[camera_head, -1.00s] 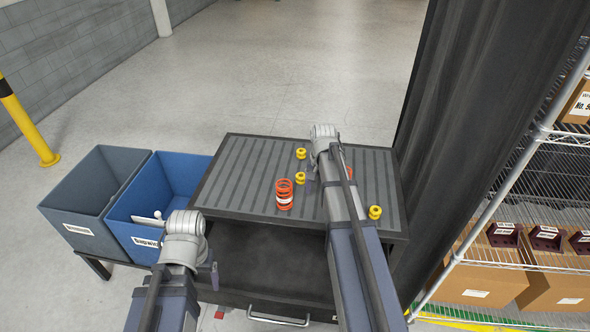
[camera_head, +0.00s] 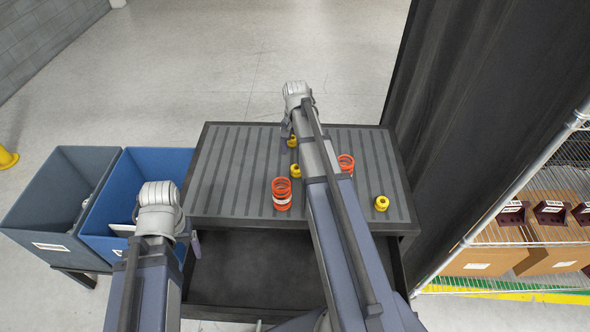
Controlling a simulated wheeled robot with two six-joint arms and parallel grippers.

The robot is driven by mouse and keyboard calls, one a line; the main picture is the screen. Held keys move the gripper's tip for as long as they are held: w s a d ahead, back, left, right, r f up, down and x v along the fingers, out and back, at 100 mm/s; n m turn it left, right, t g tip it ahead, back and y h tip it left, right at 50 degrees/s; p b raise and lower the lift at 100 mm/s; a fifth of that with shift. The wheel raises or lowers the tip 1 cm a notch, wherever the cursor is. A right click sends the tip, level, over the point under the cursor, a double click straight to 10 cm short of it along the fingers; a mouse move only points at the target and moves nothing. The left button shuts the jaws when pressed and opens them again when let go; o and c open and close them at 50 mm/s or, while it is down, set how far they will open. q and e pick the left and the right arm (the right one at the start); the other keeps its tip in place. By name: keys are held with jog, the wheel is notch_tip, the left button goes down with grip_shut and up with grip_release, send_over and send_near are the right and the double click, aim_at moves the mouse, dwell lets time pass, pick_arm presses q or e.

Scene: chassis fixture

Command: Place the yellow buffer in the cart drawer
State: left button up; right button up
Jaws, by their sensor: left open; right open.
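Yellow buffers stand on the ribbed grey cart top: a back one (camera_head: 293,141), a middle one (camera_head: 295,170) and a right one (camera_head: 381,203). The cart drawer (camera_head: 245,272) shows as a dark, open space below the top's front edge, partly covered by my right arm. My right gripper (camera_head: 287,127) is open above the back of the cart top, close to the back buffer in the picture; its fingers are mostly hidden behind the wrist. My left gripper (camera_head: 194,242) is open by the cart's left front corner, its fingers barely visible. Neither gripper visibly holds anything.
Two orange springs, one left (camera_head: 282,194) and one right (camera_head: 346,163), stand on the cart top (camera_head: 235,160). A blue bin (camera_head: 168,165) and a grey bin (camera_head: 60,190) are at the left. A dark curtain (camera_head: 470,110) and a wire shelf (camera_head: 560,230) bound the right.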

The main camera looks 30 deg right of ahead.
aim_at(296, 165)
notch_tip(296, 165, down, 2)
jog(key=shift+f+b, duration=0.25)
jog(key=shift+b, duration=0.65)
jog(key=shift+r, duration=0.1)
jog(key=f+b, duration=0.5)
jog(key=shift+s+f, duration=0.15)
jog(key=shift+s, duration=0.05)
grip_shut()
